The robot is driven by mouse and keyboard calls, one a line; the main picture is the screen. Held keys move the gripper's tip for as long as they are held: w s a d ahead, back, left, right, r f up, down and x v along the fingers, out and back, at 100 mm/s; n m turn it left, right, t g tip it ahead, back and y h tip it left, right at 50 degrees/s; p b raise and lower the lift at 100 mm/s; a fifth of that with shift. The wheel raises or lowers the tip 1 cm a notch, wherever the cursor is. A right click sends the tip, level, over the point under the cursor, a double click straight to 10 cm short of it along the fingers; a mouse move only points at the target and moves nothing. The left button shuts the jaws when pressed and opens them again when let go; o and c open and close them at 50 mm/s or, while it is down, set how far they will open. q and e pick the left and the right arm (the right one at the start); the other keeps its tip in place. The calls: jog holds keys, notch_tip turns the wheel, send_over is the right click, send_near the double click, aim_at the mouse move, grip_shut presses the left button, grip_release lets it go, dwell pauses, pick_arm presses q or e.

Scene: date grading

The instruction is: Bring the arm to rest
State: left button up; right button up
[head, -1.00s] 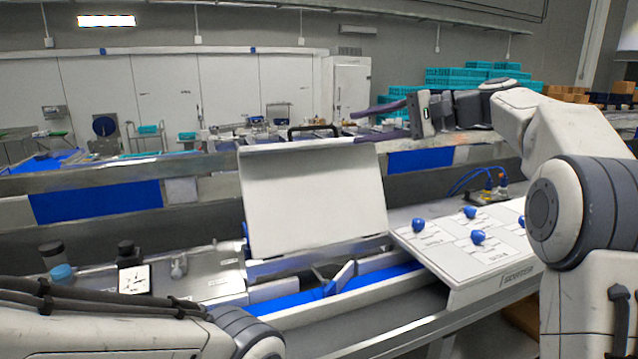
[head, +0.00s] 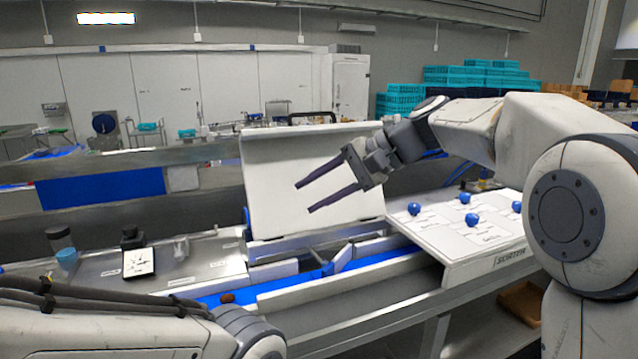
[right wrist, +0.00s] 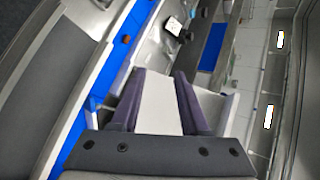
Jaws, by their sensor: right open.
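My right gripper (head: 306,198) is open and empty in the head view. Its two dark fingers are apart and point left and down, in front of the white upright panel (head: 285,160). In the right wrist view the two fingers of this gripper (right wrist: 157,75) stand apart with the white panel between and beyond them. My left arm crosses the lower left of the head view, but its gripper is out of the picture.
A blue conveyor belt (head: 210,300) carries a brown date (head: 227,298). At the right is a white sorting board (head: 450,238) with several blue knobs (head: 472,219).

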jog(key=s+a+f+n+g+h+b, duration=0.3)
jog(key=s+f+n+h+b, duration=0.15)
jog(key=s+f, duration=1.3)
jog(key=s+d+f+n+h+b, duration=0.2)
jog(key=s+d+f+n+h, duration=0.3)
jog(key=s+f, duration=0.8)
jog(key=d+f+n, duration=0.1)
jog(key=d+n, duration=0.2)
jog(key=shift+s+d, duration=0.15)
